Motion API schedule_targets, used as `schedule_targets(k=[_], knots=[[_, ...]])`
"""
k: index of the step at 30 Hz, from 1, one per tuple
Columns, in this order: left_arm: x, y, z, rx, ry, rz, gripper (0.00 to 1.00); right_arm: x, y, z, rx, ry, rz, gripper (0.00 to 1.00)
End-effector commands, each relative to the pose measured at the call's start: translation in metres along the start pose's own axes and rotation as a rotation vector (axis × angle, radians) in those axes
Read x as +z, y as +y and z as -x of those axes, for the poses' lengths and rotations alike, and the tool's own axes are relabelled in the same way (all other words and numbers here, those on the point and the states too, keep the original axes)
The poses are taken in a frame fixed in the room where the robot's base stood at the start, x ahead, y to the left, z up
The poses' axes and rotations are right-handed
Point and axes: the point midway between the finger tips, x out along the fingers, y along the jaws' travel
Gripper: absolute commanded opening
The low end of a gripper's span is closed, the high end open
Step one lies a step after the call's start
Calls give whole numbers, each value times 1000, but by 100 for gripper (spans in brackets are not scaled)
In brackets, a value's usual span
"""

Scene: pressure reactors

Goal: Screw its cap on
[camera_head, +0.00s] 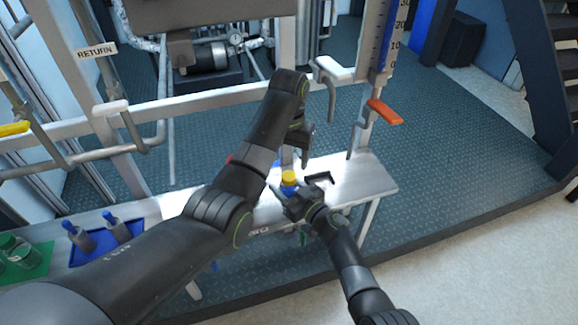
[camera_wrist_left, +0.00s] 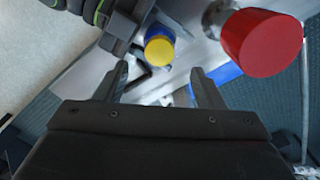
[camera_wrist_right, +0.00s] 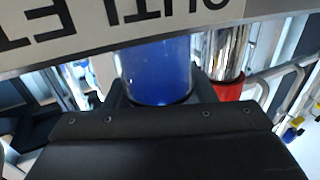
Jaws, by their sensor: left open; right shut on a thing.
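A blue bottle (camera_head: 287,189) with a yellow cap (camera_head: 289,176) stands upright over the bench. My right gripper (camera_head: 297,199) is shut on the bottle; the right wrist view shows the blue body (camera_wrist_right: 155,72) between its fingers. The cap (camera_wrist_left: 159,50) sits on top of the bottle in the left wrist view, but I cannot tell whether its thread is engaged. My left gripper (camera_head: 303,146) is open and empty above the cap. In the left wrist view its fingers (camera_wrist_left: 160,78) point toward the cap and are apart from it.
A red part (camera_wrist_left: 262,42) is close beside the cap in the left wrist view. An OUTLET sign (camera_wrist_right: 130,25) is near the right wrist. A blue tray (camera_head: 105,243) with two bottles and a green mat (camera_head: 35,262) lie at left. The bench's right end (camera_head: 372,178) is clear.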

Motion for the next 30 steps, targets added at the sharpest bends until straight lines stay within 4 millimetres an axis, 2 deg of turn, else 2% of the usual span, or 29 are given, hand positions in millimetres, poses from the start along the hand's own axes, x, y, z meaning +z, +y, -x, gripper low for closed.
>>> schedule_targets(k=[4,12,13,18,30], knots=[[0,-1,11,-1,0,1,63,0,0,0,0,0,0,0],[0,-1,12,-1,0,1,63,0,0,0,0,0,0,0],[0,-1,12,-1,0,1,63,0,0,0,0,0,-1,52],[0,0,12,-1,0,1,63,0,0,0,0,0,0,75],[0,0,13,-1,0,1,63,0,0,6,1,0,-1,75]])
